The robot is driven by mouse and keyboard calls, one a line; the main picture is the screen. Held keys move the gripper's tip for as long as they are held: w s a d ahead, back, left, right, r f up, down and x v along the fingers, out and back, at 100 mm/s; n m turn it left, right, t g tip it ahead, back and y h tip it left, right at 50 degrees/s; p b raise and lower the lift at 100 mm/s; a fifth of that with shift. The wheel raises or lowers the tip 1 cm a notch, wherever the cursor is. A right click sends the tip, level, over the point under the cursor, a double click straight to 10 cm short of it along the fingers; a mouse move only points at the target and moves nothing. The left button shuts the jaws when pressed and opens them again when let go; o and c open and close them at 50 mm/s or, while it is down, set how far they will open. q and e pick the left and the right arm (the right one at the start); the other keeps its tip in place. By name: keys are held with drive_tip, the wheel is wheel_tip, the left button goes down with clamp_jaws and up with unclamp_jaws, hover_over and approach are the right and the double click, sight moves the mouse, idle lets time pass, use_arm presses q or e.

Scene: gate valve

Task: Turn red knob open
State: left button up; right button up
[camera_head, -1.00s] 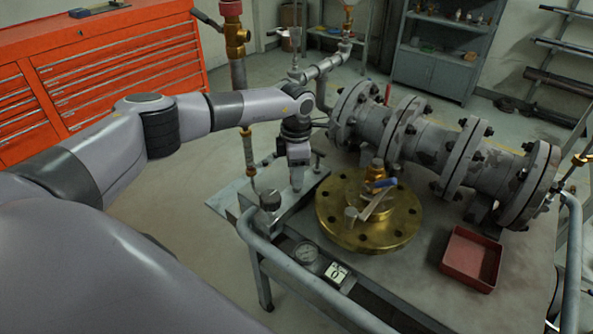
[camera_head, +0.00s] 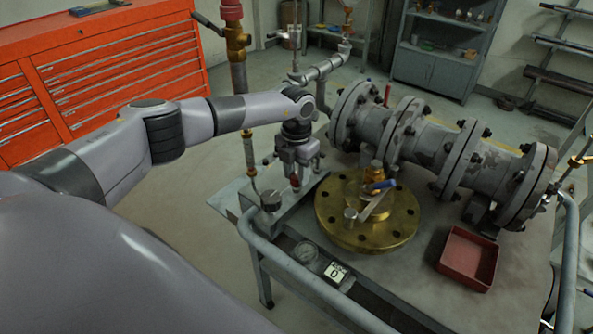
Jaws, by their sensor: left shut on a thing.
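My left arm comes in from the left and bends down over the near-left part of the workbench. My left gripper (camera_head: 294,180) points down and is shut on a small red knob (camera_head: 295,182). Only a little of the knob shows under the gripper; the fingers hide most of it. The knob sits above a grey plate at the bench's left end, left of the brass flange (camera_head: 350,235). How far the knob is turned cannot be told. My right gripper is not in view.
A red tray (camera_head: 468,258) stands at right. A tubular rail (camera_head: 290,275) runs along the bench's front.

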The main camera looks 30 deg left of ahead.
use_arm(q)
drive_tip(key=n, duration=0.4)
drive_tip(key=shift+w+r+n, duration=0.1)
drive_tip(key=shift+n, duration=2.2)
drive_tip(key=o, duration=1)
drive_tip(key=shift+o, duration=0.2)
